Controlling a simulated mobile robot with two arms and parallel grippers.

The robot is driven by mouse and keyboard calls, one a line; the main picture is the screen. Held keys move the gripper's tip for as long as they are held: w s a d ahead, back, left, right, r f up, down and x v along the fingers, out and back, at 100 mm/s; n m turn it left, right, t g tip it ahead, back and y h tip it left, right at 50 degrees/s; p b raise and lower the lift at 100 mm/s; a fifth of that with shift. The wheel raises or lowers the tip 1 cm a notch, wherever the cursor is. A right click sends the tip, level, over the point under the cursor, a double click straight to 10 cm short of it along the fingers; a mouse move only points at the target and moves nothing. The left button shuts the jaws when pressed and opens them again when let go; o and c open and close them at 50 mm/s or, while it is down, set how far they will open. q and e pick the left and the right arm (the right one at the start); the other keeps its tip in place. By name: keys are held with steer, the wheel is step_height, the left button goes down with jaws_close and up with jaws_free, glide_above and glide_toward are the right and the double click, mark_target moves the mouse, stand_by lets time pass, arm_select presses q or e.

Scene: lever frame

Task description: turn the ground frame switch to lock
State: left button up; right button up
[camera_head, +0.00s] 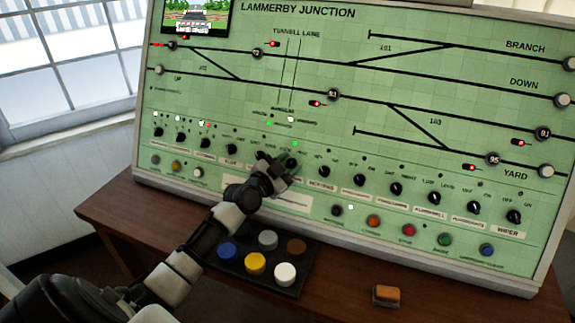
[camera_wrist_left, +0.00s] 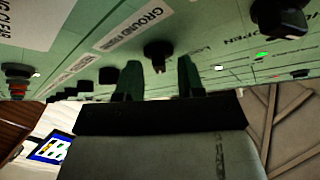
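The ground frame switch (camera_wrist_left: 157,50) is a small black rotary knob on the green panel, next to a white label reading GROUND FRAME (camera_wrist_left: 133,27) in the left wrist view. My left gripper (camera_wrist_left: 160,75) is open, its two dark fingers apart with the knob in line with the gap between them. I cannot tell whether the fingers reach around the knob or touch it. In the head view my left gripper (camera_head: 274,168) is at the panel's knob row and covers the switch. Which way the knob points is unclear. My right gripper is not in view.
A row of black knobs, such as one beside the gripper (camera_head: 324,171), runs across the panel (camera_head: 300,110). Coloured buttons (camera_head: 373,221) sit below. A black box with coloured buttons (camera_head: 255,264) and an orange-brown block (camera_head: 387,293) are on the wooden desk (camera_head: 345,270).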

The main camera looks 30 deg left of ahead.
arm_select(q)
steer(key=c, duration=0.6)
steer(key=shift+r+n+y+p, duration=0.15)
steer(key=shift+n+y+p, duration=0.45)
steer(key=shift+n+p, duration=0.5)
steer(key=n+y+p, duration=0.3)
steer(key=n, duration=0.2)
steer(key=n+y+p, duration=0.3)
steer(key=n+p, duration=0.1)
steer(key=n, duration=0.1)
steer(key=shift+d+r, duration=0.1)
steer(key=shift+d, duration=0.05)
steer(key=n+g+y+p, duration=0.1)
steer(key=n+p, duration=0.1)
steer(key=n, duration=0.1)
steer(key=n+g+y+p, duration=0.1)
steer(key=n+y, duration=0.1)
steer(key=n, duration=0.1)
steer(key=shift+p, duration=0.35)
steer(key=shift+n+g+y+p, duration=0.3)
steer(key=shift+n+y, duration=0.1)
steer(key=shift+n, duration=0.2)
